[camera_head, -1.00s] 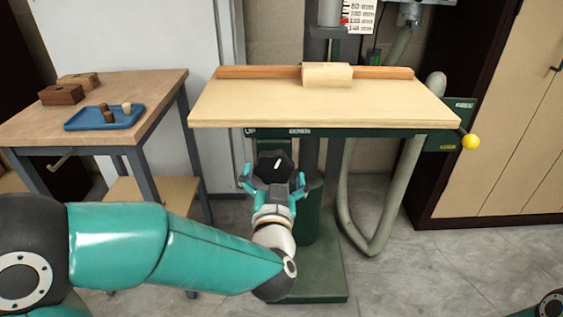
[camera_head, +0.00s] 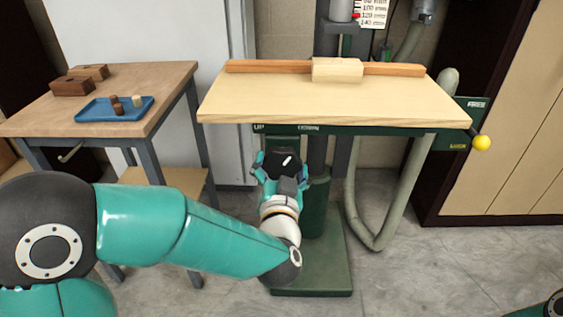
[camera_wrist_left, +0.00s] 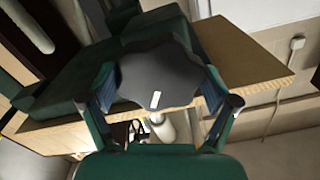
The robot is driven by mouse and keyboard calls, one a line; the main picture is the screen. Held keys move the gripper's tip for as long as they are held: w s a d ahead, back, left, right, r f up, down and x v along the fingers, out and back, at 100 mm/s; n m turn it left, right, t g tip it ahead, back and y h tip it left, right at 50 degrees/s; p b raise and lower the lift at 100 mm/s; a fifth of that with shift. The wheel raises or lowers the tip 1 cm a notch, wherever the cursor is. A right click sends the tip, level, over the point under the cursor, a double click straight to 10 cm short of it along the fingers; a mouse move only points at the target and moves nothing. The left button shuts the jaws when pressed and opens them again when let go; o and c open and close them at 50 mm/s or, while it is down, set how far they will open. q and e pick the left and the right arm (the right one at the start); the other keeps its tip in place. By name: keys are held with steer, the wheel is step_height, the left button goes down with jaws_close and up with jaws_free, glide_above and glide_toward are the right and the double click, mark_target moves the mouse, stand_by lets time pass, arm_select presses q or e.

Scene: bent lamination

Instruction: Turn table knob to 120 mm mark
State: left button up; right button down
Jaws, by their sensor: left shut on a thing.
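The knob (camera_head: 283,160) is dark and lobed, with a white mark, under the front edge of the pale machine table (camera_head: 320,101). It fills the middle of the left wrist view (camera_wrist_left: 158,72). My left gripper (camera_head: 281,172) is shut on the knob, one teal finger at each side; both fingers show in the wrist view. The height scale (camera_head: 373,14) stands behind the table, cut off by the top edge. Its red pointer (camera_head: 357,15) appears close to the 120 mm line, but the print is too small to be sure. My right gripper is out of view.
A wooden block (camera_head: 337,70) rests against the orange fence (camera_head: 395,69) on the table. A yellow ball handle (camera_head: 481,143) sticks out at right. A grey hose (camera_head: 402,195) hangs below. A side table (camera_head: 160,78) with a blue tray (camera_head: 90,114) stands left.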

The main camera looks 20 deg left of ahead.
arm_select(q)
steer(key=shift+r+m, duration=0.2)
steer(key=shift+m, duration=0.4)
steer(key=shift+f+m, duration=0.15)
steer(key=shift+m, duration=0.15)
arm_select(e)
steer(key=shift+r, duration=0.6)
arm_select(q)
steer(key=o, duration=0.9)
steer(key=shift+s, duration=0.1)
steer(key=v, duration=0.7)
steer(key=shift+s, duration=0.2)
